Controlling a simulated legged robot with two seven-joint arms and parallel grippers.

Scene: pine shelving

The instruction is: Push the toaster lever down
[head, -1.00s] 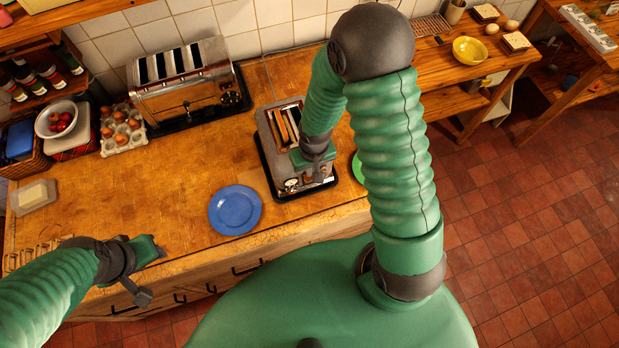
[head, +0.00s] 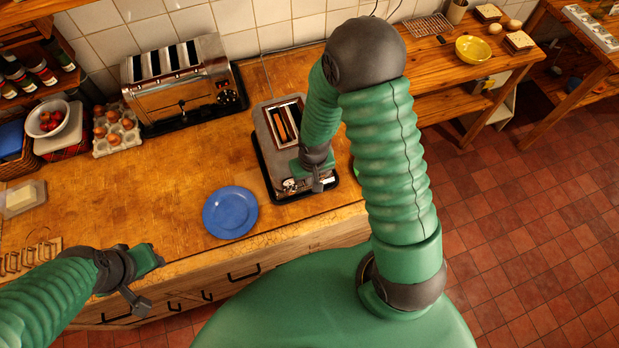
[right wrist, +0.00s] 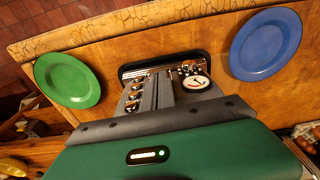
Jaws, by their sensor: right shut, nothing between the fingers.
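The smaller grey toaster (head: 264,132) stands on a dark tray on the wooden counter, with browned bread (head: 281,124) deep in its slots. My right gripper (head: 318,181) is shut and empty at the toaster's front end. The right wrist view shows its grey fingers (right wrist: 155,95) over the toaster's front, beside a round white dial (right wrist: 196,82) and several knobs. The lever is not clearly visible; my gripper covers part of that front. My left gripper (head: 152,256) hovers by the counter's front edge at left, away from the toaster; its jaws are unclear.
A larger chrome toaster (head: 180,95) stands at the back wall, with an egg carton (head: 116,130) beside it. A blue plate (head: 230,212) lies left of the small toaster. A green plate (right wrist: 67,80) lies on its other side. The counter's middle is clear.

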